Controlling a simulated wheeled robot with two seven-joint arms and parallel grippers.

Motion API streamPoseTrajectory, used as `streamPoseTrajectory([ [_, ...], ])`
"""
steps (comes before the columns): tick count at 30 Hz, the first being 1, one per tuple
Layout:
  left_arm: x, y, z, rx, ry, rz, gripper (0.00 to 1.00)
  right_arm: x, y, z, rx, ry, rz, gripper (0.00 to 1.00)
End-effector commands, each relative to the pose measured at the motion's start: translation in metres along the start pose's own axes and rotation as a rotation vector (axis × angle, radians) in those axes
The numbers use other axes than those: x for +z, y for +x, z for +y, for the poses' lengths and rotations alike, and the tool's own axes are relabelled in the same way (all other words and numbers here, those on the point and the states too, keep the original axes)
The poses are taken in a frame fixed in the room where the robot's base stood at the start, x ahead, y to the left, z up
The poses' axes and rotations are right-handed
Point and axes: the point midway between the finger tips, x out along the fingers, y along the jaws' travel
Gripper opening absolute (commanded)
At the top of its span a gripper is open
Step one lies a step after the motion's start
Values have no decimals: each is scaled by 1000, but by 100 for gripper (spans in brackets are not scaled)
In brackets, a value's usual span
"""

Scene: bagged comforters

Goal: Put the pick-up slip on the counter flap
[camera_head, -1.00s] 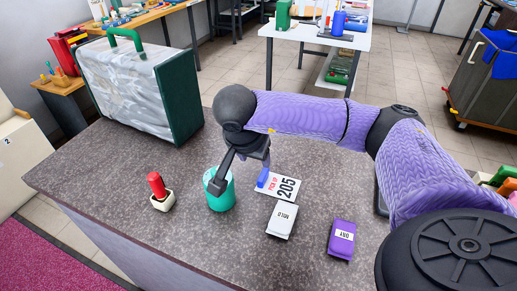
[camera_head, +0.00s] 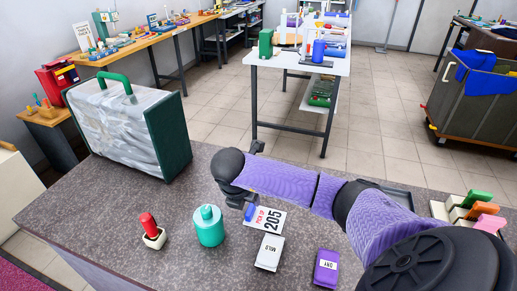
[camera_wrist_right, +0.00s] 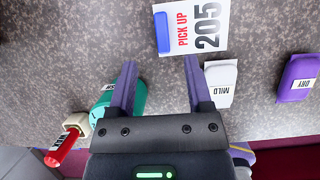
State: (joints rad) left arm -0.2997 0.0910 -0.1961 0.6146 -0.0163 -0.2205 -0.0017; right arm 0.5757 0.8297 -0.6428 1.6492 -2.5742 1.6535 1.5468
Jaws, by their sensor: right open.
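The pick-up slip (camera_head: 267,219) is a white card printed "PICK UP 205" with a blue piece at one end. It lies on the grey speckled counter (camera_head: 110,205), above the white MILD box. In the right wrist view the slip (camera_wrist_right: 191,29) is ahead of my right gripper (camera_wrist_right: 160,75), beyond the fingertips and nearer the right finger. The gripper is open with nothing between its fingers. In the head view my right arm partly hides the gripper. I cannot tell which part of the counter is the flap. My left gripper is out of view.
A teal lidded jar (camera_head: 209,228) and a red-handled stamp (camera_head: 150,229) stand left of the slip. The white MILD box (camera_head: 269,254) and purple DRY box (camera_head: 327,268) lie nearer. A bagged comforter (camera_head: 118,122) stands at the back left. The counter's left part is fairly clear.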

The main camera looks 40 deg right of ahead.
Motion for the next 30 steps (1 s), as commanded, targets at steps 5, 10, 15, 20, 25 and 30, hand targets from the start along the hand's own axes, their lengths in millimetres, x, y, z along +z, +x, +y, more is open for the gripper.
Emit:
streamPoseTrajectory([
  [5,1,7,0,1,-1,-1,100,-2,31,-2,-3,-2,2,65],
  [10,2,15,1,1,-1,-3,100,-4,65,-3,-2,-3,1,65],
  [15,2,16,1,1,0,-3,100,-3,72,-2,1,-6,0,65],
  [20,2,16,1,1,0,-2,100,-2,71,-2,1,-6,0,56],
  [25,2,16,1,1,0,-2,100,-2,70,-2,1,-6,0,20],
  [30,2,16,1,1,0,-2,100,-2,70,-2,1,-6,0,0],
])
